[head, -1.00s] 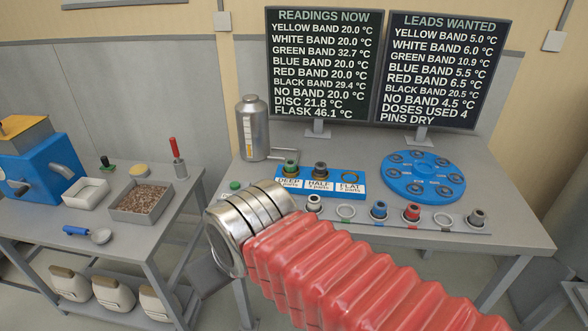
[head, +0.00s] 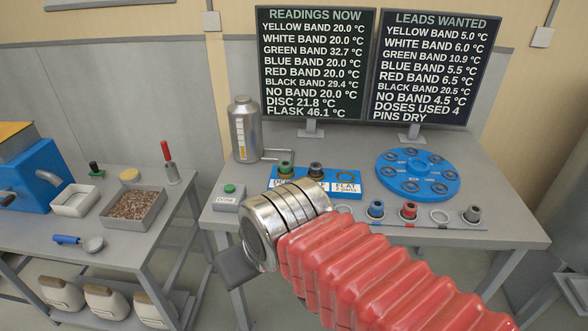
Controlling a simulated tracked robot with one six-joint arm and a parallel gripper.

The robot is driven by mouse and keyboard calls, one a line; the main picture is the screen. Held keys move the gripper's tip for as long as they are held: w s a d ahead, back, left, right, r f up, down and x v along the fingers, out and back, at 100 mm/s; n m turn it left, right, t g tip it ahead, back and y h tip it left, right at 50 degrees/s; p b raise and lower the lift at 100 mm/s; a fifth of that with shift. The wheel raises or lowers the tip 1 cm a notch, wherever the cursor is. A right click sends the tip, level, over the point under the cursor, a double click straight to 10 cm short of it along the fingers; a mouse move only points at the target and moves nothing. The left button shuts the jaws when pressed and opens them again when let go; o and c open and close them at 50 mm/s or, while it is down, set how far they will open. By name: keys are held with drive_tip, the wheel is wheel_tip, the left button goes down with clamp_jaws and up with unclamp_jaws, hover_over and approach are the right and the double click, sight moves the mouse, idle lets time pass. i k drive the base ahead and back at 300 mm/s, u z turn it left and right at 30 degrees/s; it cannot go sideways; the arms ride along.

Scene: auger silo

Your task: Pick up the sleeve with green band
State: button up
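The sleeve with green band (head: 286,169) stands upright in the left place of the blue block (head: 352,192), above a label partly hidden by my arm. A dark-banded sleeve (head: 316,171) stands in the block's middle place. My gripper (head: 236,268) shows only as a dark grey piece beyond the metal cuff of my arm, low and in front of the table edge. It is apart from the green-banded sleeve in the picture. Its fingertips are mostly hidden by the cuff, so I cannot tell whether it is open or holds anything.
A metal flask (head: 246,130) stands behind and left of the block. A blue disc (head: 418,175) lies right. Blue-banded (head: 375,211), red-banded (head: 408,212) and plain (head: 472,215) sleeves stand along the front.

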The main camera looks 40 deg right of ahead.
sight(285, 167)
drive_tip(key=u, duration=0.05)
drive_tip(key=i, duration=1)
drive_tip(key=z, duration=0.05)
